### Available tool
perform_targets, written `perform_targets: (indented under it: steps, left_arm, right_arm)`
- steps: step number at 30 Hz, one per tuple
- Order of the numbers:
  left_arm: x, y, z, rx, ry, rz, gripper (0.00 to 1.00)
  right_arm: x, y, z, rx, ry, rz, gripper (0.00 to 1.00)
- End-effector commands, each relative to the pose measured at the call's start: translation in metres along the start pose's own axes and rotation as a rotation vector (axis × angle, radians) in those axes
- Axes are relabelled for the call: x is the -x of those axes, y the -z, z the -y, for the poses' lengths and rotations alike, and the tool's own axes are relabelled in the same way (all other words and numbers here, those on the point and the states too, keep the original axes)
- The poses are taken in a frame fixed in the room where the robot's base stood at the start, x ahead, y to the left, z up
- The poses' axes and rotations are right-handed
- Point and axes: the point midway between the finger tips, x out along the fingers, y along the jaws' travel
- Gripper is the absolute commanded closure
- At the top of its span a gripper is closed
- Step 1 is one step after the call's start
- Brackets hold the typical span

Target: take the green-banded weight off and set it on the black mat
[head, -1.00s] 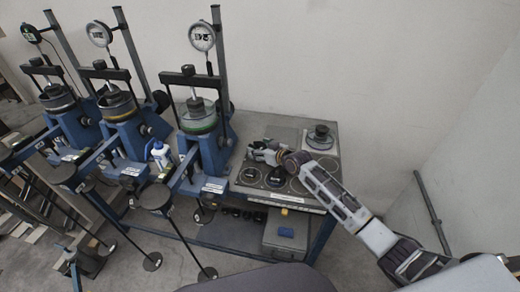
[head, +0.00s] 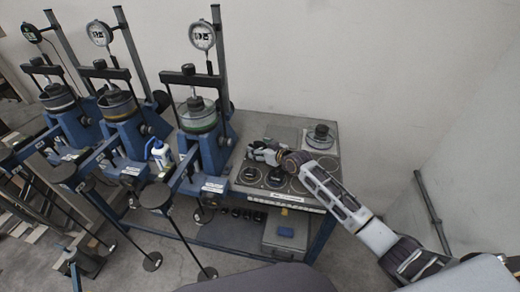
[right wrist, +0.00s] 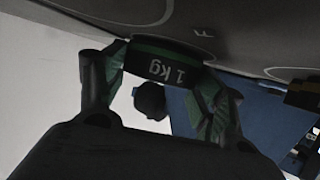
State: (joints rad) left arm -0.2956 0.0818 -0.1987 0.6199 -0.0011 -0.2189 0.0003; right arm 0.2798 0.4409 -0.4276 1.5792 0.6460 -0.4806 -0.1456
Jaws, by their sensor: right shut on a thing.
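The green-banded weight (right wrist: 165,68) is a dark disc marked 1 kg with a green edge. In the right wrist view it sits between the two fingers of my right gripper (right wrist: 160,85), which is shut on it. In the head view my right gripper (head: 262,152) is over the back left part of the dark mat (head: 265,190) with rings on it, and hides the weight. The mat's surface, with a ring and a letter F, is close to the weight in the wrist view; I cannot tell whether they touch. My left gripper is not in view.
Dark discs (head: 277,176) lie on the mat's front part. A white-and-blue bottle (head: 161,153) stands between frames.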

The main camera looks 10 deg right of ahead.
Motion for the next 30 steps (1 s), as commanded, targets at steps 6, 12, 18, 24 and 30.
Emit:
perform_targets:
  steps: [6,12,18,24,30]
  left_arm:
    - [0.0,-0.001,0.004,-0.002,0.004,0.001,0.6]
    - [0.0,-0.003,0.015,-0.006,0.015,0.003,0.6]
    - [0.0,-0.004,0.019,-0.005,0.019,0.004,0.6]
    - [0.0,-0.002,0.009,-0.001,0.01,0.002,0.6]
    - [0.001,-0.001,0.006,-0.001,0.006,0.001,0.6]
  right_arm:
    - [-0.001,-0.006,0.002,-0.005,0.003,0.008,0.78]
    - [-0.001,-0.008,0.002,-0.006,0.003,0.011,0.17]
    - [-0.001,-0.009,0.003,-0.006,0.004,0.014,0.06]
    - [-0.002,-0.014,0.004,-0.007,0.006,0.024,0.06]
    - [0.0,-0.011,0.004,-0.009,0.006,0.023,0.06]
